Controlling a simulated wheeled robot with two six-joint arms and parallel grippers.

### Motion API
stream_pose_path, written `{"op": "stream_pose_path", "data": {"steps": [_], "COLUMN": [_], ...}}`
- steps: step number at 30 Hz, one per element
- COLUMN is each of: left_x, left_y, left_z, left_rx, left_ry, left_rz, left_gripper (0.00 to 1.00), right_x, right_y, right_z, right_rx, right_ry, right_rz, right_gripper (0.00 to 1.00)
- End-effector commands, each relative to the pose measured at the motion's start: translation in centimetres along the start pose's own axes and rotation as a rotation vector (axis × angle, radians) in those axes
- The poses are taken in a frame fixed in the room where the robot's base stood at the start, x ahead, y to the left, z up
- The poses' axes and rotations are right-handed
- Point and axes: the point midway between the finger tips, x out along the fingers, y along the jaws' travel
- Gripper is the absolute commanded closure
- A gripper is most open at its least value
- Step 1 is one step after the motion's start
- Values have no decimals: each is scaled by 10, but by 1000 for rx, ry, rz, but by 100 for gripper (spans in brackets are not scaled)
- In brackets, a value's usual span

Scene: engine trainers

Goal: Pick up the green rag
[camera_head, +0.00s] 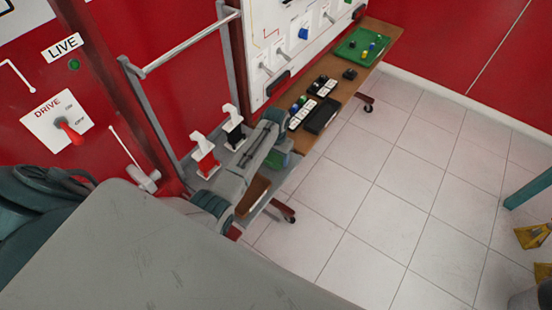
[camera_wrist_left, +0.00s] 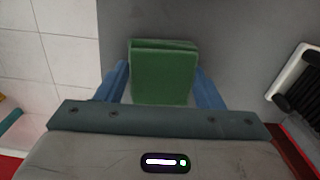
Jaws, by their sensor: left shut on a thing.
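The green rag (camera_wrist_left: 164,72) is a folded green block between the two blue fingers of my left gripper (camera_wrist_left: 163,88) in the left wrist view. The fingers press on its left and right sides. The rest of the rag is hidden behind the gripper. My right gripper is not in view.
Two white-handled clamps or switches, one red (camera_head: 205,165) and one black (camera_head: 234,132), stand close to my left arm. A black tray (camera_head: 320,115) and a green board (camera_head: 362,45) lie farther along the bench. White tiled floor (camera_head: 400,190) is open to the right.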

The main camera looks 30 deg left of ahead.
Motion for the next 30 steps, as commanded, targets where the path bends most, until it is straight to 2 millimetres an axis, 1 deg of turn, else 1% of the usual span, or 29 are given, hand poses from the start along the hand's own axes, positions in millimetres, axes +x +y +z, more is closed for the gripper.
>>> {"op": "stream_pose_path", "data": {"steps": [8, 13, 16, 20, 30], "left_x": [-4, -18, -34, -34, -41], "left_y": [0, 0, 0, 17, 59], "left_z": [0, -1, -1, 24, 85], "left_rx": [0, 0, 1, 1, 1], "left_ry": [0, 4, 5, -1, 0], "left_rz": [0, -1, -1, 3, 3], "left_gripper": [61, 61, 61, 61, 61], "right_x": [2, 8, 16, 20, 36], "right_y": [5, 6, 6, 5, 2], "right_z": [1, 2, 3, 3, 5], "right_rx": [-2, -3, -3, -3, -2], "right_ry": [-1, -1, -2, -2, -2], "right_rz": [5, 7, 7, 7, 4], "right_gripper": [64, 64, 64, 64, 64]}}
